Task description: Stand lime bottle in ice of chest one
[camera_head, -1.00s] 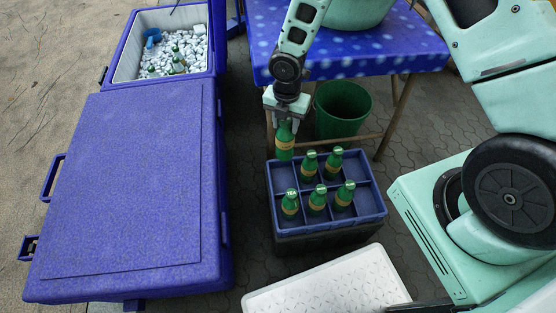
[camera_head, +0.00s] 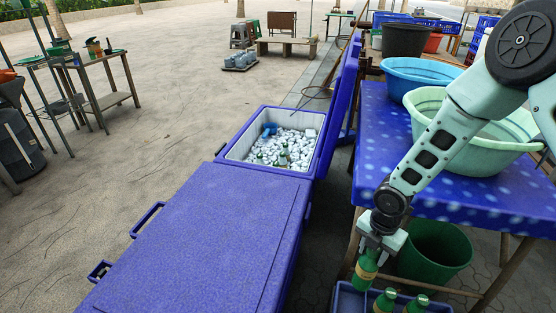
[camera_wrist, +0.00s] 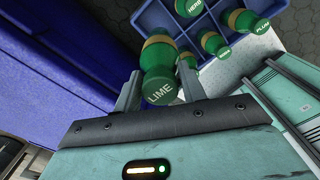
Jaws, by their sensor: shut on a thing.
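My gripper (camera_head: 372,250) is shut on the lime bottle (camera_head: 366,268), a green bottle with a tan label, and holds it upright above the blue crate. In the wrist view the lime bottle (camera_wrist: 158,70) shows its cap marked LIME between the two fingers. The chest (camera_head: 232,152) is blue with a white inside, and its far compartment is open and filled with ice (camera_head: 290,148). Green bottles (camera_head: 283,158) and a blue scoop (camera_head: 269,130) are in the ice. The chest is left of and beyond my gripper.
The blue crate (camera_head: 345,300) below holds other green bottles (camera_head: 416,304). A closed blue lid (camera_head: 195,240) covers the near chest part. The raised lid (camera_head: 340,105) stands right of the ice. A table (camera_head: 460,200) with basins and a green bucket (camera_head: 433,255) are at right.

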